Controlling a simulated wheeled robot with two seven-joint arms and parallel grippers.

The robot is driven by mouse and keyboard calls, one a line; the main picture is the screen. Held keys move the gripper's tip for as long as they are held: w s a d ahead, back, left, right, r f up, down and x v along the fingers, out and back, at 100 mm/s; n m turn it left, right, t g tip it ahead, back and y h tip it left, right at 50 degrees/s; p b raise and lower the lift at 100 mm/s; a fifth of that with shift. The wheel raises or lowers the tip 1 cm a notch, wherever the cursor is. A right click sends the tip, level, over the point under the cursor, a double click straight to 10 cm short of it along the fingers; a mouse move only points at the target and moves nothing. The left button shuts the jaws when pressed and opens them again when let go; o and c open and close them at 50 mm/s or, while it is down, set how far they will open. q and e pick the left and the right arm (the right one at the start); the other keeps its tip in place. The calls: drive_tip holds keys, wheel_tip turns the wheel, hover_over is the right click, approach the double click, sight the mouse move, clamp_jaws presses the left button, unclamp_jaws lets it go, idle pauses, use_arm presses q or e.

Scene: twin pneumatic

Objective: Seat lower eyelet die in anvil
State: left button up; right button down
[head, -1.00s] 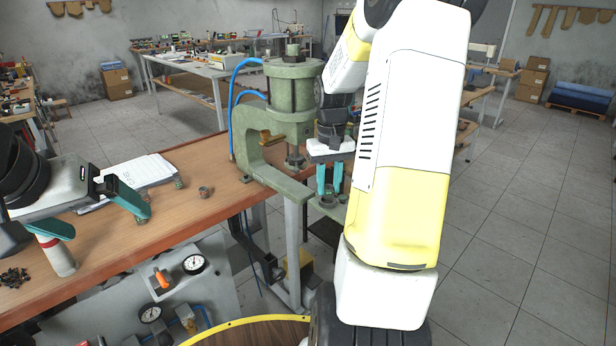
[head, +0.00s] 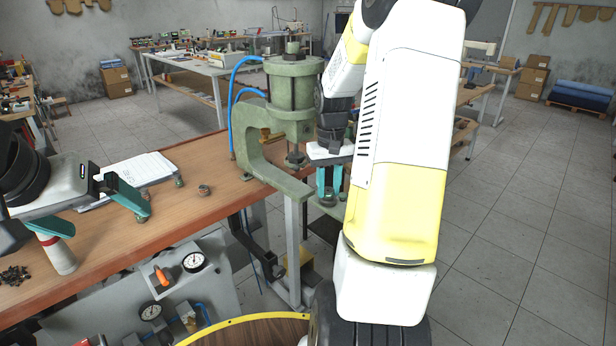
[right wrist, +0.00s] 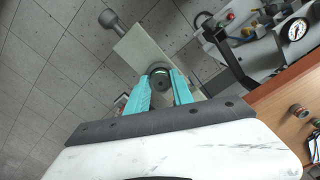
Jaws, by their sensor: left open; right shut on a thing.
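My right gripper (head: 328,190) points down beside the press and is shut on a small dark grey ring-shaped die (head: 328,200). The die also shows between the teal fingertips in the right wrist view (right wrist: 161,77). It is at or just above a pale green plate (right wrist: 150,45); I cannot tell whether they touch. The green press (head: 245,155) stands left of this gripper, its ram (head: 295,158) above the lower arm (head: 285,182). The anvil seat cannot be made out clearly. My left gripper (head: 107,222) is open and empty over the bench at the left.
Small metal rings, one of them (head: 204,190), stand on the wooden bench (head: 230,200) near white papers (head: 140,170). A red-and-white bottle (head: 60,258) is close to my left gripper. Blue hoses (head: 232,115) run along the press. My right arm hides much right of the press.

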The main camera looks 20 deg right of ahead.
sight(328, 192)
drive_tip(key=shift+f, duration=0.45)
drive_tip(key=c, duration=1)
unclamp_jaws()
drive_tip(key=shift+c, duration=0.2)
drive_tip(key=shift+r, duration=0.1)
wheel_tip(328, 192, up, 8)
drive_tip(key=shift+f, duration=0.2)
